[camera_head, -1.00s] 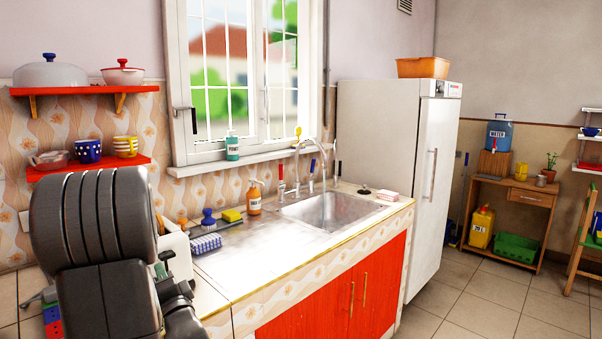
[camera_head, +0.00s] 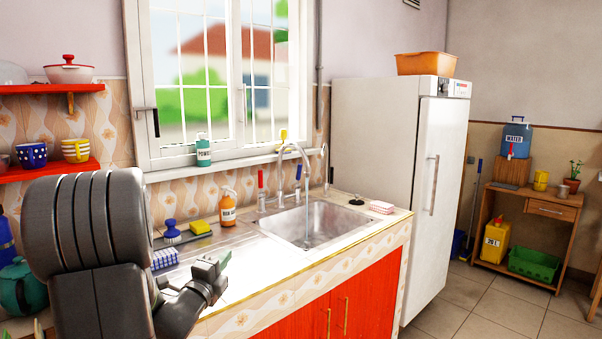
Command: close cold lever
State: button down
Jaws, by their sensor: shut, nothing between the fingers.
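The sink tap (camera_head: 295,150) has a tall curved chrome spout at the back edge of the steel sink (camera_head: 325,222). A thin stream seems to fall from the spout into the basin. A blue-tipped lever (camera_head: 298,174) stands upright close beside the spout. A red-tipped lever (camera_head: 261,182) stands upright to its left. My gripper (camera_head: 222,262) is shut and empty over the left part of the counter, in front of and left of the levers, well apart from them. My dark arm fills the lower left.
A pink-and-white soap bar (camera_head: 381,207) lies right of the sink. A white fridge (camera_head: 400,180) stands beyond the counter.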

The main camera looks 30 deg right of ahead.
aim_at(298, 183)
jog(key=i+l+u, duration=0.4)
jog(key=l, duration=1.7)
jog(key=k+l+u, duration=0.1)
jog(key=l+u, duration=0.3)
jog(key=l, duration=1.7)
